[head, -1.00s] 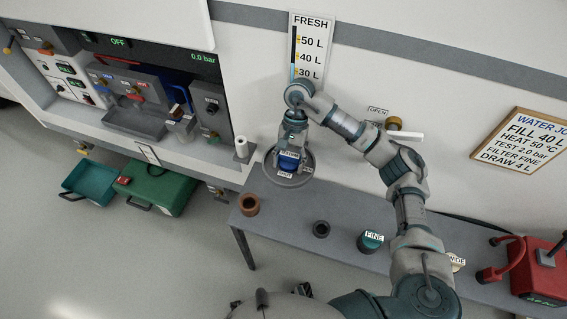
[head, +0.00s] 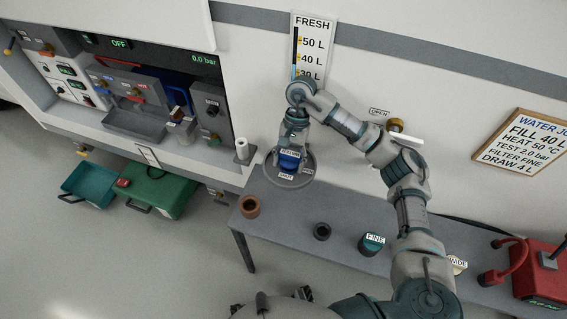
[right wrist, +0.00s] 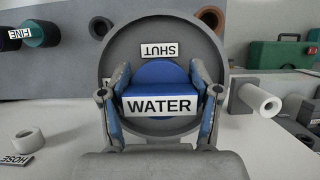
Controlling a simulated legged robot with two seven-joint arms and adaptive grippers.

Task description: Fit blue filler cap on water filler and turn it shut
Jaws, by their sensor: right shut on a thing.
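The blue filler cap (head: 289,160) sits at the round grey water filler (head: 304,178) on the motorhome wall. My right gripper (head: 291,150) is shut on it from above. In the right wrist view the cap (right wrist: 160,73) shows between the two fingers, with a WATER label across it. The filler's grey dish (right wrist: 203,48) surrounds the cap, with a SHUT label on it; another label is partly hidden behind a finger. How deep the cap is seated cannot be told.
A grey bench (head: 290,208) below the filler holds a brown ring (head: 249,206), a dark ring (head: 322,231), a teal FINE filter (head: 371,244) and a red pump (head: 535,268). A service bay is further left.

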